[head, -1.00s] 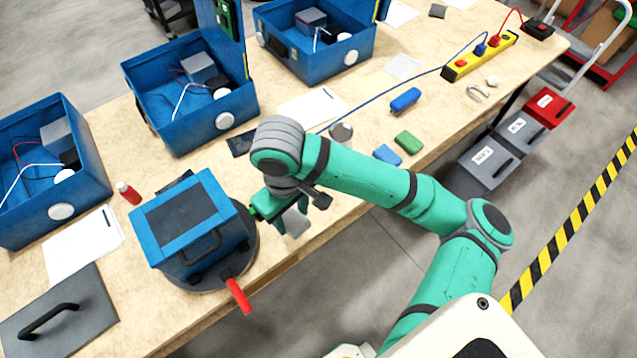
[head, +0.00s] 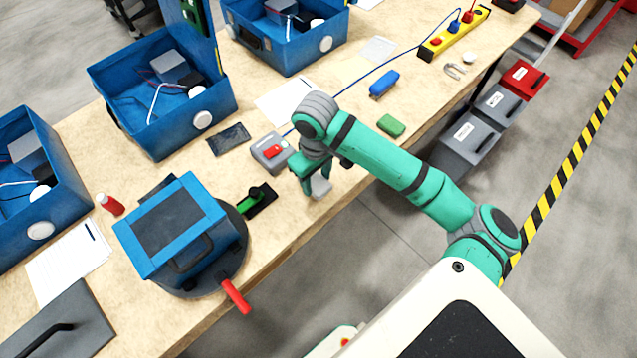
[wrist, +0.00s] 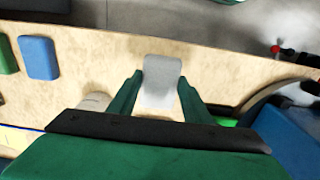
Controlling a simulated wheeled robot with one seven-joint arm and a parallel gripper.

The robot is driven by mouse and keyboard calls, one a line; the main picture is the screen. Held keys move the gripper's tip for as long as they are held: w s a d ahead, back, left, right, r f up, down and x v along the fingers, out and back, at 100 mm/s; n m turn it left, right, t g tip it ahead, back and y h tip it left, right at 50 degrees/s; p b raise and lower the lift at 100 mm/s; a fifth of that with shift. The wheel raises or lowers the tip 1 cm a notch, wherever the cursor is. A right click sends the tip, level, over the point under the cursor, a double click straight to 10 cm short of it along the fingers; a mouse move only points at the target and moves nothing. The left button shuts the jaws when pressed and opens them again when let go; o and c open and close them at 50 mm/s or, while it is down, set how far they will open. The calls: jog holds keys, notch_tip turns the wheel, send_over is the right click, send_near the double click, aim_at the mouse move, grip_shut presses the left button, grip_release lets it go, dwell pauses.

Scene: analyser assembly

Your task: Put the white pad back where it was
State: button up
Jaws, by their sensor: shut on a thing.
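The white pad (head: 320,187) is a small pale block held at the tips of my gripper (head: 308,178), near the front edge of the table. In the wrist view the white pad (wrist: 161,80) sits between the two green fingers, which are shut on it. I cannot tell whether its lower end touches the table. A blue pad (wrist: 38,58) and a green pad (wrist: 7,55) lie to the left in the wrist view. In the head view the green pad (head: 391,125) lies beyond my arm, and the blue pad is hidden behind the arm.
A grey box with a red switch (head: 271,152) stands just left of my gripper. A green-handled clamp (head: 256,200) and the blue analyser case (head: 172,228) on its turntable, with a red lever (head: 236,296), are further left. Bare tabletop (head: 285,235) lies along the front edge.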

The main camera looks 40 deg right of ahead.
aim_at(319, 185)
jog(key=shift+w+d+f, duration=0.15)
jog(key=shift+d+f, duration=0.2)
jog(key=shift+f, duration=0.15)
jog(key=f, duration=0.3)
jog(key=shift+w+d, duration=0.1)
jog(key=shift+d, duration=0.2)
jog(key=shift+f, duration=0.4)
jog(key=shift+f, duration=0.15)
jog(key=o, duration=1)
notch_tip(319, 185, up, 12)
jog(key=shift+r, duration=0.2)
